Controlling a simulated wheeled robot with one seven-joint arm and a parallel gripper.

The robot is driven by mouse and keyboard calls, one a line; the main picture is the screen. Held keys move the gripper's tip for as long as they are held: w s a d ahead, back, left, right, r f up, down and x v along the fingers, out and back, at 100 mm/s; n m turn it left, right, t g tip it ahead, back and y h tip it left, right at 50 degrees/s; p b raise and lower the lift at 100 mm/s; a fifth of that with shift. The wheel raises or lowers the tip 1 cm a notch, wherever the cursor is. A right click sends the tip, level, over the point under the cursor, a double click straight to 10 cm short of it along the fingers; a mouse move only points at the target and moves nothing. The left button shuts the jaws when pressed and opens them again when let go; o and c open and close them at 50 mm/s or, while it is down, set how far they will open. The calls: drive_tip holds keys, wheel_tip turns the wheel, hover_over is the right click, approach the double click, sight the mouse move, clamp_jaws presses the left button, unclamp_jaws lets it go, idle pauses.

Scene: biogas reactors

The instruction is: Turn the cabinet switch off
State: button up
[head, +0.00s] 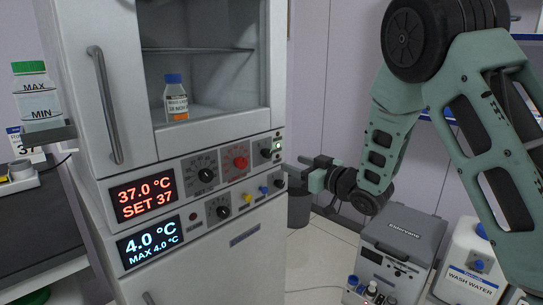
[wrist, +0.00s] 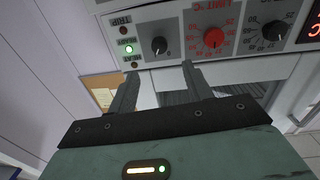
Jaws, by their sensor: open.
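The cabinet (head: 215,150) is white, with a glass door above and two rows of controls below. A small black knob, likely the switch (head: 266,153), sits at the right end of the upper row, beside a lit green lamp. In the wrist view the switch (wrist: 160,45) has a "0" mark beside it and the green lamp to its left. My gripper (head: 297,171) is open and empty at the panel's right edge. In the wrist view my gripper (wrist: 160,73) has its fingers apart, pointing at the panel, with the switch beyond the gap between them. I see no contact.
A red knob (head: 240,162) and a black dial (head: 206,175) share the upper row. Smaller knobs and a lower dial (head: 219,207) sit beneath. A grey device (head: 405,245) and a wash water container (head: 470,265) stand at the lower right. A bin (head: 299,208) stands behind my gripper.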

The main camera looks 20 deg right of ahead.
sight(269, 154)
drive_tip(key=x, duration=1)
drive_tip(key=shift+w+a, duration=0.1)
drive_tip(key=shift+w, duration=0.15)
drive_tip(key=c, duration=1)
